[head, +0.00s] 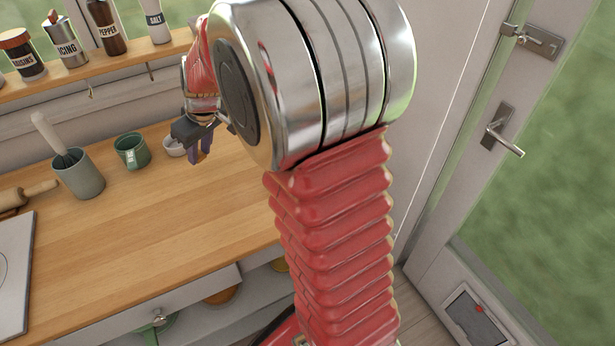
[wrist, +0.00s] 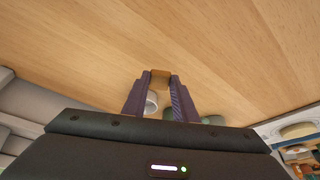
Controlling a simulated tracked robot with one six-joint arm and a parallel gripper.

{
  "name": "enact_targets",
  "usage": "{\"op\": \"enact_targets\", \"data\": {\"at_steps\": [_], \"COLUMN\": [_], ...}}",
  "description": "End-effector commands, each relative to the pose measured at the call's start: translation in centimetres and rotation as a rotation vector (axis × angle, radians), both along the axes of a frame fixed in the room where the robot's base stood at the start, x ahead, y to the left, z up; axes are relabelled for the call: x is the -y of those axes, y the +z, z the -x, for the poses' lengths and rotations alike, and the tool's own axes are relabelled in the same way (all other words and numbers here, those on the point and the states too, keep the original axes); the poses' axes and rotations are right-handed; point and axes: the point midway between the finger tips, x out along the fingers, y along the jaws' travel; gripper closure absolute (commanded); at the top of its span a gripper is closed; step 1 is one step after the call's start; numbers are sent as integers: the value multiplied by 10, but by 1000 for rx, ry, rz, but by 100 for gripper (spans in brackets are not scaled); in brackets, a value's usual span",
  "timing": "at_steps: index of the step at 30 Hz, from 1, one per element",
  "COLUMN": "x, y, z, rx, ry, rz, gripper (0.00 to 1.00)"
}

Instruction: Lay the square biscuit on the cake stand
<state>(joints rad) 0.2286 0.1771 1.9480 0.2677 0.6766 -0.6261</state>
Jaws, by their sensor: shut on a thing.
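My gripper (head: 199,154) is above the wooden worktop, near the far wall in the head view. In the wrist view its two purple fingers are shut on a small brown square piece, the square biscuit (wrist: 160,76), held between the fingertips. I cannot see a cake stand in either view; my arm covers part of the right side of the head view.
A small white cup (head: 174,147) is close beside my gripper, with a green mug (head: 131,151) to its left. A grey-green pot with a whisk (head: 78,174) stands further left, near a rolling pin (head: 28,195). The front middle of the worktop (head: 175,235) is clear.

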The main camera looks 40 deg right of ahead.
Motion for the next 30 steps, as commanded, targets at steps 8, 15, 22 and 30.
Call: {"op": "enact_targets", "data": {"at_steps": [8, 15, 22, 30], "x": [50, 88, 122, 152], "y": [14, 30, 50, 81], "z": [37, 76, 123, 187], "rx": [2, 3, 2, 3], "ry": [150, 324, 529, 815], "rz": [0, 0, 0, 1], "gripper": [95, 95, 95, 95]}}
